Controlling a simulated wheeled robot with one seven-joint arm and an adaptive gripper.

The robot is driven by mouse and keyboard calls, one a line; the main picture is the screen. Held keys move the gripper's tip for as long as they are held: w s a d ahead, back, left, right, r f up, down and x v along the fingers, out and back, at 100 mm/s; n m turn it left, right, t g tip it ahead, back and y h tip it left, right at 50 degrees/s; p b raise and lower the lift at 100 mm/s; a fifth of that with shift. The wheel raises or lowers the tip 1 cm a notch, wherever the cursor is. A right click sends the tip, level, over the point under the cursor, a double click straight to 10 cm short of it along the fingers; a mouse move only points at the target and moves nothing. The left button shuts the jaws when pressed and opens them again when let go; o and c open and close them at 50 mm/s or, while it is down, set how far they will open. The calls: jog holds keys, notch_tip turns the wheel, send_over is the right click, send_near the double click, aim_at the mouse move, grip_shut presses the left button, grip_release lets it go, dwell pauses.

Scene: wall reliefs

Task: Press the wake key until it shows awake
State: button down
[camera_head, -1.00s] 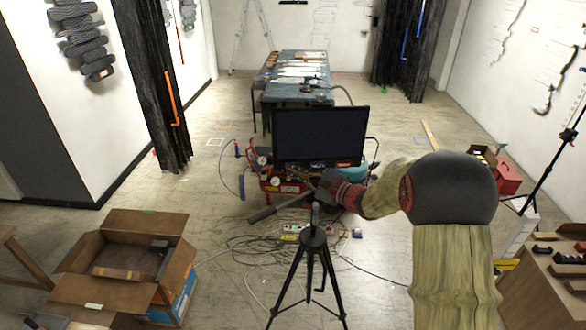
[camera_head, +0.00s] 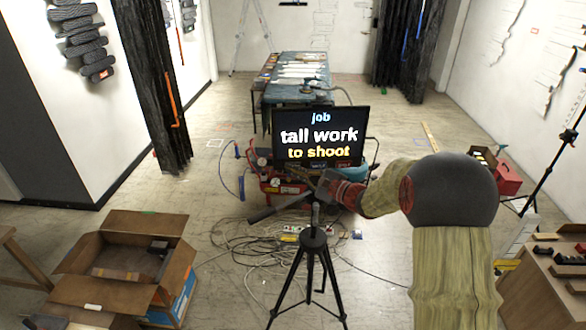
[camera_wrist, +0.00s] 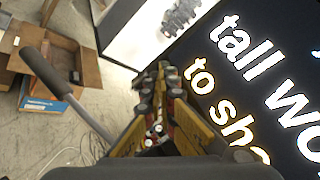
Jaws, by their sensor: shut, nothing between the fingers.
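A dark monitor (camera_head: 320,122) stands on a black tripod (camera_head: 313,245). Its screen is lit and reads "job", "tall work", "to shoot"; the wrist view shows part of the same text on the screen (camera_wrist: 255,75). Small labels (camera_head: 343,163), too small to read, run along its lower edge. I cannot pick out the wake key. My gripper (camera_head: 300,174) is at the monitor's lower edge, left of centre. In the wrist view its fingers (camera_wrist: 160,70) are together and empty, beside the screen. Whether they touch a key is hidden.
The tripod's handle (camera_head: 262,213) sticks out left below my gripper. A red compressor (camera_head: 272,183) stands behind the monitor, and cables (camera_head: 255,250) lie on the floor. An open cardboard box (camera_head: 120,262) is at the left, a workbench (camera_head: 560,280) at the right.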

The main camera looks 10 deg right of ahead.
jog(key=shift+s+a+b, duration=0.15)
jog(key=shift+s+b, duration=0.3)
jog(key=shift+s, duration=0.35)
jog(key=s, duration=0.1)
jog(key=s+b, duration=0.1)
jog(key=s, duration=0.1)
jog(key=s+b, duration=0.1)
jog(key=s, duration=0.1)
jog(key=shift+a, duration=0.4)
dwell(0.5)
